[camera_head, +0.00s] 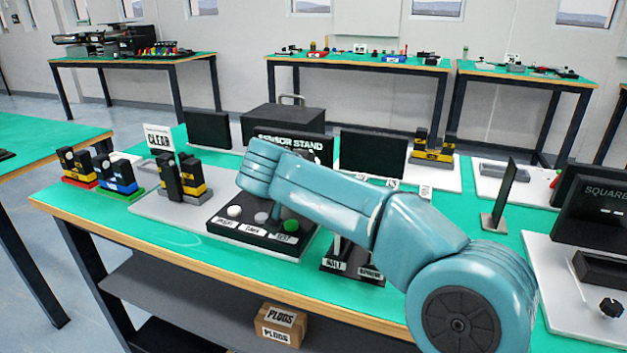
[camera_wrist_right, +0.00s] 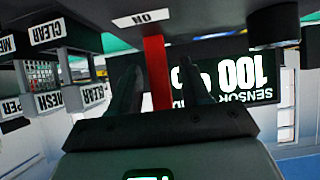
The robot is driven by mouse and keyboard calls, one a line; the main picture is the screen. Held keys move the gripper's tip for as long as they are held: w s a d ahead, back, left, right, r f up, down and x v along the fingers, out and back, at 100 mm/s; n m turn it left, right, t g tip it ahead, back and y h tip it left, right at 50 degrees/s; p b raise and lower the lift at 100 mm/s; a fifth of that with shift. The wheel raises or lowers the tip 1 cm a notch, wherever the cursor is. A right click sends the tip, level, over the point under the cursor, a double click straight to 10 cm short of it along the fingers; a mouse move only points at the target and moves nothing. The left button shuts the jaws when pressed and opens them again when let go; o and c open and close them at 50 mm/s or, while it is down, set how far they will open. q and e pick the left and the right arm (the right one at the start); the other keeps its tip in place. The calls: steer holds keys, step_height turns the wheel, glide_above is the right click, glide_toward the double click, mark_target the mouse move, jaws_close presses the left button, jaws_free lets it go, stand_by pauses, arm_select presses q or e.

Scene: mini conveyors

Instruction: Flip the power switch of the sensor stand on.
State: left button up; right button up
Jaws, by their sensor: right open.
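The sensor stand's black display (camera_head: 307,148), lettered "SENSOR STAND", stands behind my teal right arm in the head view. In the right wrist view the display (camera_wrist_right: 262,85) appears upside down with a white "100" on it. A red switch lever (camera_wrist_right: 155,72) stands in front of my right gripper (camera_wrist_right: 160,88), below an upside-down "ON" label (camera_wrist_right: 145,19). The two dark fingers are open, one on each side of the lever in the picture. I cannot tell whether they touch it. In the head view my arm hides the lever and gripper. My left gripper is in neither view.
A black button box (camera_head: 238,229) with white, grey and green buttons sits in front of the display. A dark screen (camera_head: 374,154) and an upright dark panel (camera_head: 498,193) stand to the right.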

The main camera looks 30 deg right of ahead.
steer(key=p+v, duration=0.2)
steer(key=v, duration=1.4)
steer(key=shift+s+p, duration=0.15)
steer(key=shift+p, duration=0.2)
steer(key=shift+a, duration=0.1)
